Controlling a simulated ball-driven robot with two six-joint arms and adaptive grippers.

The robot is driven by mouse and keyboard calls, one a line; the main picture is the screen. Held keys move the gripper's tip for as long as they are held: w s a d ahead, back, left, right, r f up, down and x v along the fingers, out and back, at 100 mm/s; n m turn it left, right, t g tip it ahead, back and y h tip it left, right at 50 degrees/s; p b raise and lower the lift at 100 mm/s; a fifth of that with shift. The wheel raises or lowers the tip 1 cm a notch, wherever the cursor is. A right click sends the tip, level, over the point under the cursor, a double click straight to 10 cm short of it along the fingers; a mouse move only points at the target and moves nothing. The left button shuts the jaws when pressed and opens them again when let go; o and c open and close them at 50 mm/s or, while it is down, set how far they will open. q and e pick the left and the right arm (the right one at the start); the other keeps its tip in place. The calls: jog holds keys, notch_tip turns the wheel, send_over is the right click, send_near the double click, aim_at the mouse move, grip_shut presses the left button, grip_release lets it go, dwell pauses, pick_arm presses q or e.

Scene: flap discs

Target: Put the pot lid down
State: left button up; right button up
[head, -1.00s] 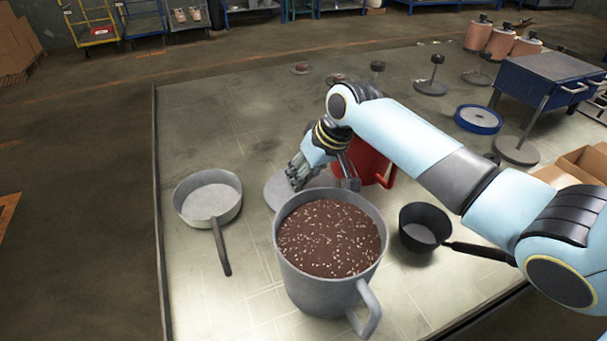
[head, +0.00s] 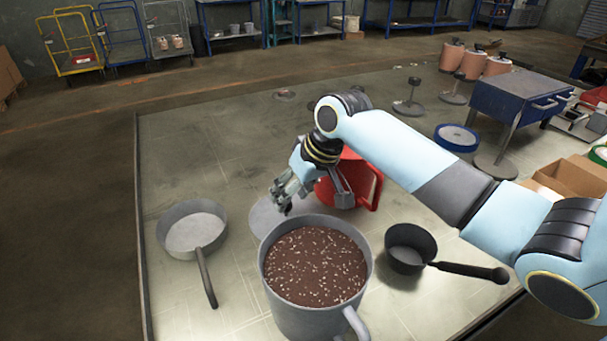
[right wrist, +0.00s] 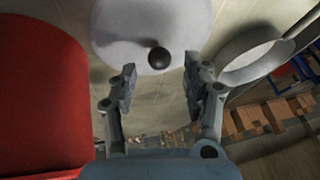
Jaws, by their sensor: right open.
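The pot lid is a flat grey disc (head: 264,218) with a round black knob (right wrist: 159,60). It lies on the table behind the grey pot (head: 310,315), whose rim partly hides it in the head view. The pot is filled with brown, white-flecked contents (head: 314,266). My right gripper (right wrist: 161,76) is open, with nothing between its fingers. The knob is just beyond the fingertips in the right wrist view, apart from them. In the head view the right gripper (head: 313,194) is over the lid's side of the pot. My left gripper is out of view.
A grey pan (head: 193,232) is at left and a small black saucepan (head: 410,247) at right. Free table lies at the back left (head: 210,150).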

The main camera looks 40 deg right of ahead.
jog(key=v, duration=0.9)
